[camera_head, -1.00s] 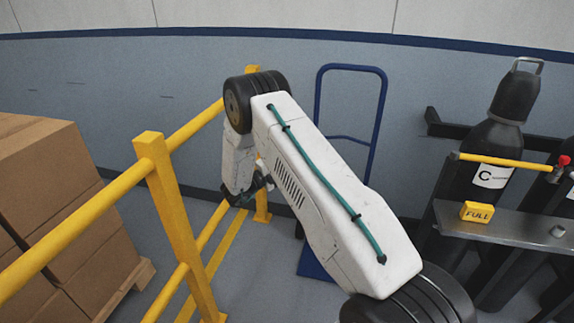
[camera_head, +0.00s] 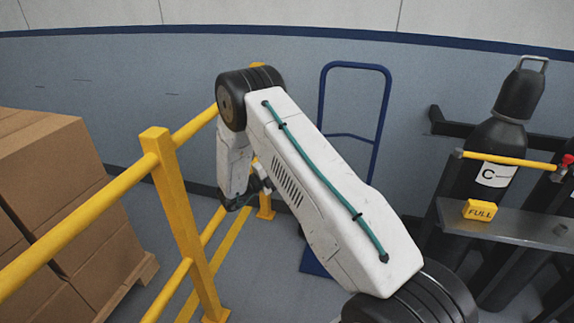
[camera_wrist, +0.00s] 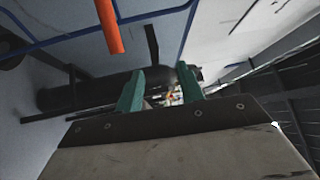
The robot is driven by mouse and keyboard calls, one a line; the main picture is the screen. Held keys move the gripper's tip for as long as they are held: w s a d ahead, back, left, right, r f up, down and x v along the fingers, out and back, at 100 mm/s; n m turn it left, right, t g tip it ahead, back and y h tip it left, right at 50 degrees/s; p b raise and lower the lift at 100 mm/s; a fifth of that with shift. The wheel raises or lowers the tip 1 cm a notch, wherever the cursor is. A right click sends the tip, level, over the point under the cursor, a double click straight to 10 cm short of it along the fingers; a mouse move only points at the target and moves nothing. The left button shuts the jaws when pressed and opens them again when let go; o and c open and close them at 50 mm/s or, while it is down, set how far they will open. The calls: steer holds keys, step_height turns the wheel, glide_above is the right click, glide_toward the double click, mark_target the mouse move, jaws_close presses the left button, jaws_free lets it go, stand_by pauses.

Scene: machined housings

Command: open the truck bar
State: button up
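A yellow bar with a red end (camera_head: 510,160) runs across the front of a black gas cylinder (camera_head: 492,165) at the right of the head view. My gripper (camera_wrist: 160,90) shows two teal fingers standing apart, with nothing clearly held between them. In the head view my gripper is mostly hidden behind my arm, near the yellow railing and well left of the bar. The wrist view also shows an orange bar (camera_wrist: 109,26) at the top, apart from the fingers; I cannot tell whether it is the same bar. A dark cylinder (camera_wrist: 85,93) lies across behind the left finger.
A yellow railing (camera_head: 172,190) stands left of my arm, with stacked cartons (camera_head: 60,180) on a pallet behind it. A blue hand truck (camera_head: 384,110) stands by the wall.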

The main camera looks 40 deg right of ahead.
steer(key=shift+s+a+f, duration=0.2)
steer(key=shift+a, duration=0.7)
steer(key=shift+s+a+f, duration=0.2)
steer(key=shift+a+f, duration=0.05)
steer(key=shift+a, duration=0.7)
steer(key=shift+s+a+f, duration=0.2)
steer(key=shift+a, duration=0.7)
